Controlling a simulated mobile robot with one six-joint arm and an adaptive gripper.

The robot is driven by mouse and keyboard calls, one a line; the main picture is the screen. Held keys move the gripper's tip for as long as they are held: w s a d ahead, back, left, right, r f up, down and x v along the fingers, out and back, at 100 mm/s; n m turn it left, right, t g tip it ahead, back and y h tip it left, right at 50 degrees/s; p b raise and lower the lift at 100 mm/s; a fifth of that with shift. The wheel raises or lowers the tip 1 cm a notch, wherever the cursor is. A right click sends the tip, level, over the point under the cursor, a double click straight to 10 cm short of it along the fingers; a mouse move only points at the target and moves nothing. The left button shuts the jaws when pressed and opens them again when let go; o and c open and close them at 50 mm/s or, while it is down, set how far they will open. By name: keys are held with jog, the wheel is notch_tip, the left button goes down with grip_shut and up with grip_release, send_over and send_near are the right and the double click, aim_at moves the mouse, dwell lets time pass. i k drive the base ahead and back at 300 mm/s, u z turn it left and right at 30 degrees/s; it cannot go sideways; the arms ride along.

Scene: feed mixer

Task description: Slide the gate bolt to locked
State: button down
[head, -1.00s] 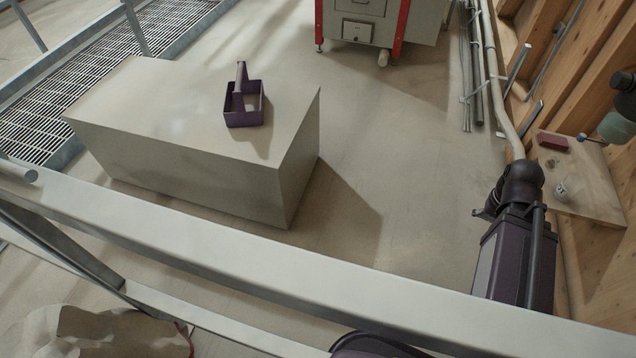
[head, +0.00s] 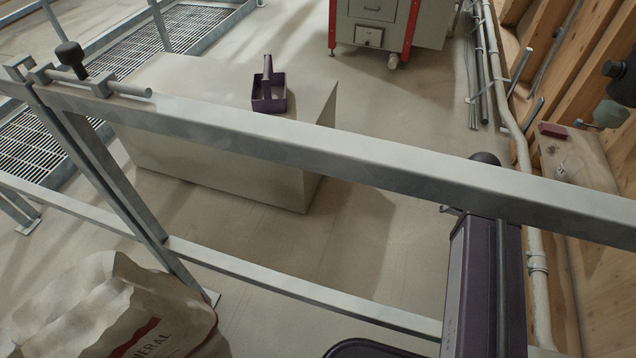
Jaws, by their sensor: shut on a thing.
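The gate bolt (head: 128,90) is a grey metal rod with a black knob (head: 70,53), lying along the top rail at the upper left of the head view. It passes through small brackets (head: 101,86), and its bare right end sticks out past them. Another bracket (head: 17,66) stands at the far left, close to the bolt's left end; I cannot tell whether the rod enters it. The gate's top rail (head: 330,160) runs down to the right across the view. My gripper is not in view; only my arm's dark purple links show at the lower right.
A paper sack (head: 110,310) stands at the lower left by the gate frame. A floor grating (head: 190,35) lies at the back left. A pipe and wooden wall bound the right side.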

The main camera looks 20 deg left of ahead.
aim_at(70, 54)
jog(key=u, duration=0.35)
jog(key=k, duration=0.9)
jog(key=u, duration=0.5)
jog(key=i, duration=0.7)
jog(key=u, duration=0.15)
